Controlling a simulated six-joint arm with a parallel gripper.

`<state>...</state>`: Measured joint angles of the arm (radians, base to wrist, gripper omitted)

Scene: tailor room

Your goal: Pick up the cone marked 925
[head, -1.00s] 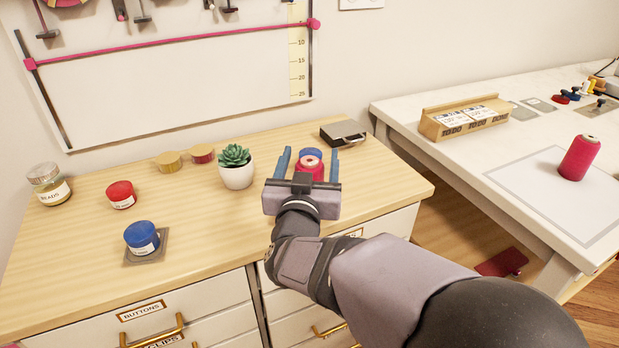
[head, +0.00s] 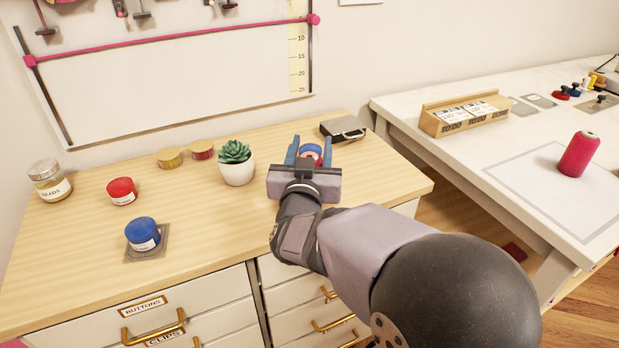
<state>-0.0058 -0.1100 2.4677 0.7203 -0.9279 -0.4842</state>
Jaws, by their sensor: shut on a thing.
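My gripper (head: 311,147) is over the back right of the wooden cabinet top, near its right edge. Its two blue fingers stand on either side of a small, mostly hidden red-and-blue thing (head: 311,151), and it is shut on it. My gripper's palm covers the lower part, so I cannot tell its full shape or whether it touches the cabinet top. A red-pink cone of thread (head: 579,154) stands upright on the white table at the right, well away from my gripper. I cannot read the number 925 on anything in view.
A potted succulent (head: 237,170) stands just left of my gripper; a black case (head: 343,129) lies behind it to the right. Jars, including a blue-lidded one (head: 142,235) on a square coaster, stand at the left. The cabinet top's front middle is clear. A wooden card holder (head: 464,113) stands on the white table.

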